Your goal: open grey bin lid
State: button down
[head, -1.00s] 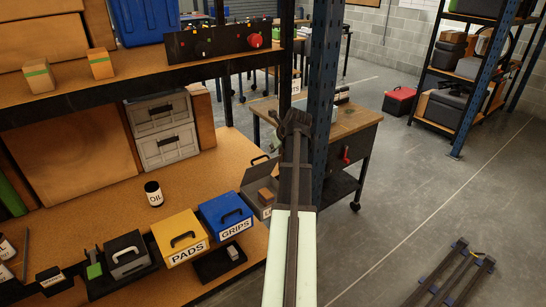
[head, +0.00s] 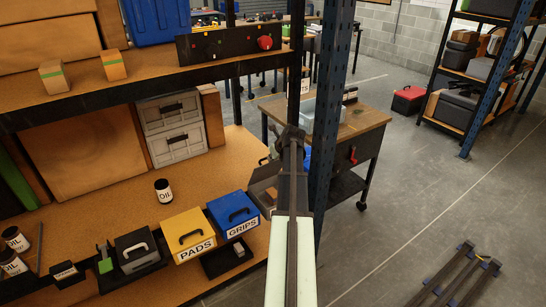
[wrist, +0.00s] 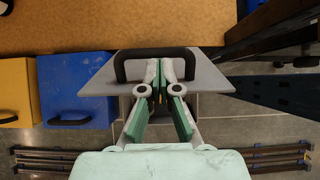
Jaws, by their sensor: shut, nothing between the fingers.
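The grey bin (head: 262,197) stands at the right end of the bin row, right of the blue GRIPS bin (head: 233,213). Its grey lid (wrist: 215,82) appears raised and tilted in the head view, though my arm covers part of it. In the wrist view the lid's black arched handle (wrist: 121,68) faces me. My gripper (wrist: 161,64) is shut and empty, its green fingers in front of the lid and within the handle's outline. I cannot tell whether they touch the lid or handle.
The yellow PADS bin (head: 188,233) and a dark grey bin (head: 138,252) stand farther left. A blue upright post (head: 327,110) rises close to the right of my gripper. A wooden-topped cart (head: 355,122) stands behind it. The floor at right is mostly open.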

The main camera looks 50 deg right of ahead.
jog(key=shift+w+r, duration=0.1)
jog(key=shift+w+d+r, duration=0.15)
jog(key=shift+w, duration=0.25)
jog(key=shift+w+d+r+p, duration=0.1)
jog(key=shift+w+p, duration=0.15)
jog(key=shift+p, duration=0.05)
jog(key=w+d+p, duration=0.1)
jog(key=w+d, duration=0.1)
jog(key=w, duration=0.4)
jog(key=shift+w+d+r, duration=0.25)
jog(key=shift+w+d, duration=0.05)
jog(key=shift+w, duration=0.1)
jog(key=shift+r+p, duration=0.15)
jog(key=shift+p, duration=0.15)
dwell(0.3)
